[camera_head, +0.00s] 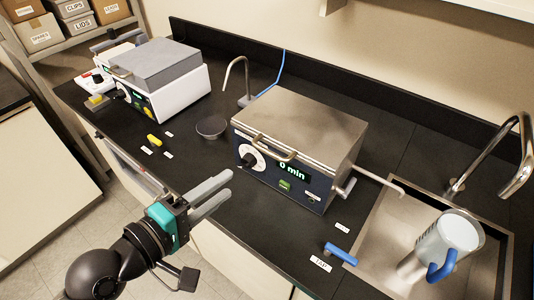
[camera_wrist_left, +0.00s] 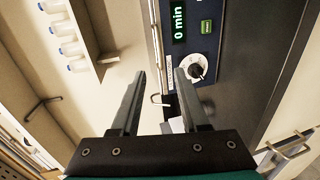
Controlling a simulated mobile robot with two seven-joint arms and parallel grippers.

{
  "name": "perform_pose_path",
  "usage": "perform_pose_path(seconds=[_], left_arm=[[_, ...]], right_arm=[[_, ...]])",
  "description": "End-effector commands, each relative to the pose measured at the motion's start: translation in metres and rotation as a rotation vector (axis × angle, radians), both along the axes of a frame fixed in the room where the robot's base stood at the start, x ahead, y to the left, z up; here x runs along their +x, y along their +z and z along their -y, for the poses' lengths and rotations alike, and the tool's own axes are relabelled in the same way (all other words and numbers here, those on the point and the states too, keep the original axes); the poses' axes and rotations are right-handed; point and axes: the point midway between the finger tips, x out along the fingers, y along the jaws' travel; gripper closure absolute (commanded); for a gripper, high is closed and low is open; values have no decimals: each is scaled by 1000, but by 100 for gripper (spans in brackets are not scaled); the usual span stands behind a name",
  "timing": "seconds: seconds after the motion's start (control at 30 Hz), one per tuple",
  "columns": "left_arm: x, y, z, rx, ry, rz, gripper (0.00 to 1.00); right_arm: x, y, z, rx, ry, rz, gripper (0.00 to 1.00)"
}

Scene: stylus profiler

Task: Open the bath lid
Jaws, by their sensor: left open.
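The bath is a dark blue box with a steel top, a "0 min" display and a round dial on its front. Its steel lid (camera_head: 300,120) is shut, with a bar handle (camera_head: 272,148) along the front edge. The front panel (camera_wrist_left: 205,45) also fills the upper right of the left wrist view. My left gripper (camera_head: 226,184) is open and empty, in front of the bath and left of its front panel, apart from the handle. Its two fingers (camera_wrist_left: 161,80) point at the bath's side of the scene in the wrist view. My right gripper is not in view.
A white instrument with a grey lid (camera_head: 155,64) stands at the back left. A small dark dish (camera_head: 211,127) sits between the two boxes. A sink (camera_head: 385,235) with a pitcher (camera_head: 446,240) is at right.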

Motion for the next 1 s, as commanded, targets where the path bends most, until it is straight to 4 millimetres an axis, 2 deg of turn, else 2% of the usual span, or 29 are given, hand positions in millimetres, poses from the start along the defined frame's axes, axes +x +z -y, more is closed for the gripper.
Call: perform_pose_path(seconds=[0.13,0.27,1.0], left_arm=[[3,1,-2,-27,20,-4,55],[12,-1,5,-27,19,-2,55],[105,-27,74,-24,16,-5,55]], right_arm=[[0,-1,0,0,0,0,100],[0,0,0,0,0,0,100],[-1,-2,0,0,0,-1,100]])
